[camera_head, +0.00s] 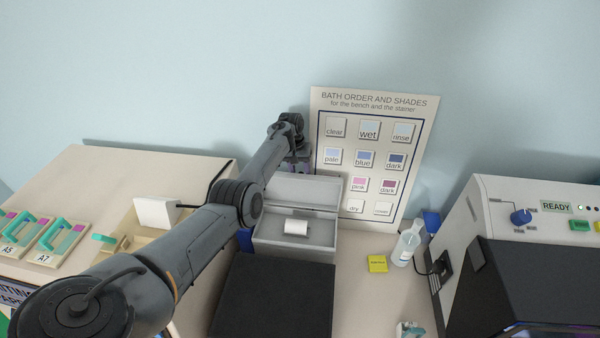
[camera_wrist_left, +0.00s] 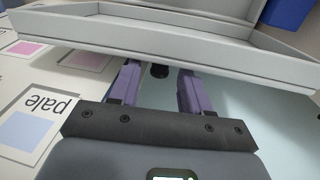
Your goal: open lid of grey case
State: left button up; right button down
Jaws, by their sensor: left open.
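The grey case (camera_head: 265,230) stands at the back of the bench, in the middle of the head view. Its lid (camera_head: 312,190) is raised, standing up at the rear. A white roll-like piece (camera_head: 296,227) shows inside. My left gripper (camera_head: 299,157) is up behind the lid's top edge, in front of the poster. In the left wrist view, its purple fingers (camera_wrist_left: 158,78) are apart. The lid (camera_wrist_left: 200,45) crosses just beyond them and hides their tips. I cannot tell whether they touch it. My right gripper is not in view.
A poster of shades (camera_head: 415,150) leans on the wall behind the case. A black slab (camera_head: 272,295) lies in front of it. A bottle (camera_head: 404,248) and yellow block (camera_head: 377,264) stand right, near the stainer (camera_head: 470,235). Slide holders (camera_head: 60,240) lie left.

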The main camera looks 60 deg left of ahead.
pick_arm(q)
grip_shut()
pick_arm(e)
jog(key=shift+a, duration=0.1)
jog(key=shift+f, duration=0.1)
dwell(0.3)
